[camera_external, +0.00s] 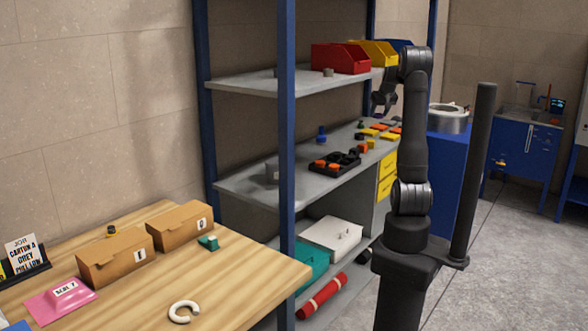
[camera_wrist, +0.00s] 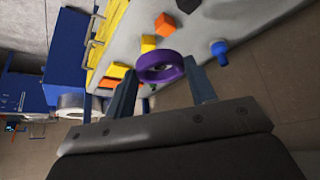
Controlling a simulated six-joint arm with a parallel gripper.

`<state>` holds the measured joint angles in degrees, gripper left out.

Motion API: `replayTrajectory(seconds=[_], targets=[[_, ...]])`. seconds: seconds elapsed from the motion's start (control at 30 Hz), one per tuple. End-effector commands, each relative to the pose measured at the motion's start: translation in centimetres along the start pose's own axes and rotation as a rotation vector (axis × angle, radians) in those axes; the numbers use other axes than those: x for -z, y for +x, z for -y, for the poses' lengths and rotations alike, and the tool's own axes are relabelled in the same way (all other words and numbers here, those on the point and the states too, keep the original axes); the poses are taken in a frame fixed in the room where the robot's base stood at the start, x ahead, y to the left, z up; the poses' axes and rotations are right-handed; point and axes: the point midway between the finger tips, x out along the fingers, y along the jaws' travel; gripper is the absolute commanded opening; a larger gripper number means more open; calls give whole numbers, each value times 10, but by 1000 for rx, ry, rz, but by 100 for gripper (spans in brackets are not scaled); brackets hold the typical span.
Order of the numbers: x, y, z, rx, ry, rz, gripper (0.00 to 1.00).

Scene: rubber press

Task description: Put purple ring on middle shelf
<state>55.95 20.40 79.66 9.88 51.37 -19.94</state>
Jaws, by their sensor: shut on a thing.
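The purple ring (camera_wrist: 173,72) is held between the fingertips of my gripper (camera_wrist: 162,85) in the wrist view. My gripper (camera_external: 382,106) hangs beside the right part of the rack in the external view, above the level of the middle shelf. The ring cannot be made out there. The middle shelf (camera_external: 248,184) is a grey board with several parts on it. It also shows behind the ring in the wrist view (camera_wrist: 206,36). The gap between ring and shelf cannot be judged.
The middle shelf holds a black tray (camera_external: 335,166), a blue part (camera_external: 321,134) and several orange and yellow blocks. The upper shelf (camera_external: 255,81) carries a red bin (camera_external: 340,58). A blue rack post (camera_external: 287,120) stands in front. Bare shelf shows at the left.

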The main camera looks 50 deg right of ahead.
Motion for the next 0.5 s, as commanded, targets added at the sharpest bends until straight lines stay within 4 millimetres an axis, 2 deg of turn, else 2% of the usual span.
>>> replayTrajectory(seconds=[0.03,0.1,0.2,0.4,0.5], targets=[[6,15,-15,-10,22,6,29],[14,33,-30,-29,51,6,29],[22,64,-42,-59,102,8,29],[50,124,-35,-116,204,5,29],[68,143,-32,-139,241,3,29]])
